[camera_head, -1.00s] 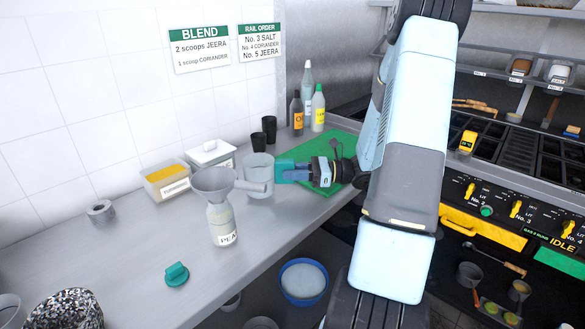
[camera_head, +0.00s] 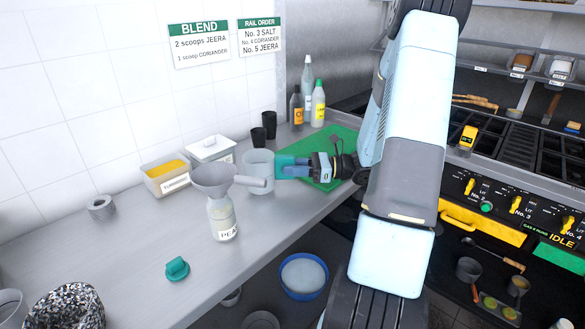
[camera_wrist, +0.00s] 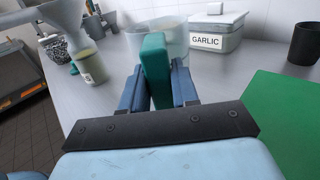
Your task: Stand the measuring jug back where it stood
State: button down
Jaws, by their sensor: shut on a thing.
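The measuring jug (camera_head: 257,174) is a clear, upright jug with a teal handle (camera_wrist: 155,62). It is at the counter's middle, behind the spout of a grey funnel; I cannot tell whether its base touches the counter. My gripper (camera_head: 291,168) comes from the right and is shut on the handle. In the wrist view the blue fingers of my gripper (camera_wrist: 157,82) lie on both sides of the handle, and the jug's clear body (camera_wrist: 168,38) shows beyond it.
A grey funnel (camera_head: 212,180) sits on a labelled bottle (camera_head: 222,220) close left of the jug. A turmeric tub (camera_head: 166,180), a white garlic tub (camera_head: 212,148) and dark cups (camera_head: 269,125) stand behind. A green board (camera_head: 322,178) lies right. The front counter holds a teal lid (camera_head: 177,268).

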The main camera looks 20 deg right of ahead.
jog(key=shift+f, duration=0.55)
grip_release()
dwell(0.7)
jog(key=shift+d, duration=0.1)
jog(key=shift+v, duration=4.35)
jog(key=shift+r, duration=0.1)
jog(key=shift+s, duration=0.2)
